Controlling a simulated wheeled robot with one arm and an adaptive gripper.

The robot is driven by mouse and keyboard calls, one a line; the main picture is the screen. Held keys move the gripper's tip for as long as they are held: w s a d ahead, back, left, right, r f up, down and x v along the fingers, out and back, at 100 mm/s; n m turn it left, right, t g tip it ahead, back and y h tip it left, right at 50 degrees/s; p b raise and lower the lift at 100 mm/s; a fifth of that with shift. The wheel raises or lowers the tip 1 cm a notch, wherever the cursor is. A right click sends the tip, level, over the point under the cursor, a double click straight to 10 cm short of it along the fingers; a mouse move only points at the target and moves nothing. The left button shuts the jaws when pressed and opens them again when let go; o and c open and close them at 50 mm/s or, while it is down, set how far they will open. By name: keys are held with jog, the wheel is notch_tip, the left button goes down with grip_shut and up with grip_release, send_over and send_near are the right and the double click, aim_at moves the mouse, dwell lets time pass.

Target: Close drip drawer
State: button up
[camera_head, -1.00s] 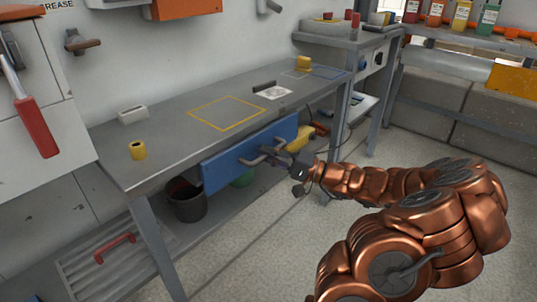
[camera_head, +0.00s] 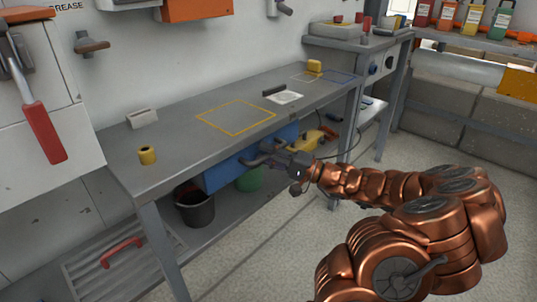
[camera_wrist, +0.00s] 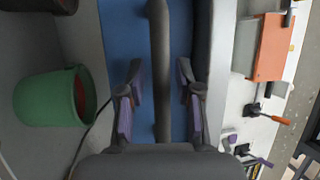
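The drip drawer (camera_head: 228,171) has a blue front and sits under the workbench's front edge. It also fills the middle of the wrist view (camera_wrist: 122,40). Its dark bar handle (camera_wrist: 159,30) runs lengthwise through the wrist view. My gripper (camera_head: 268,158) is at the drawer front, and in the wrist view (camera_wrist: 160,75) its two fingers stand open on either side of the handle, with a visible gap on each side. In the head view my gripper partly hides the handle and the drawer's right part. I cannot tell whether the drawer is fully in.
The grey workbench (camera_head: 190,135) carries a yellow cup (camera_head: 147,155) and a yellow-outlined square. Below stand a black bucket (camera_head: 194,207) and a green bucket (camera_wrist: 45,100). A yellow object (camera_head: 312,140) is right of the drawer. The floor in front is open.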

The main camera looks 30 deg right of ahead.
jog(key=shift+o, duration=0.2)
jog(key=v, duration=1.2)
dwell(0.4)
jog(key=s+a+r+n+g+y+p, duration=0.1)
jog(key=a+r+n+g+p, duration=0.2)
jog(key=a+r+g+p, duration=0.65)
jog(key=a+r+n+g+y+p, duration=0.2)
jog(key=a+r+n+p, duration=0.25)
jog(key=a, duration=0.95)
jog(key=s+a+r+n+g+h+p, duration=0.2)
jog(key=s+a+r+g+h+p, duration=0.35)
jog(key=s+a+r+p, duration=0.3)
jog(key=s+d+r+h+p, duration=0.2)
jog(key=s+r+h+p, duration=0.2)
jog(key=s+r+p, duration=0.2)
jog(key=s+d+r+g+h+p, duration=0.1)
jog(key=s+d+r+h+p, duration=0.2)
jog(key=p, duration=0.8)
jog(key=s+r+h, duration=0.2)
jog(key=s+r, duration=0.2)
jog(key=shift+s+d+p, duration=0.2)
jog(key=shift+d+p, duration=0.05)
jog(key=shift+p, duration=0.05)
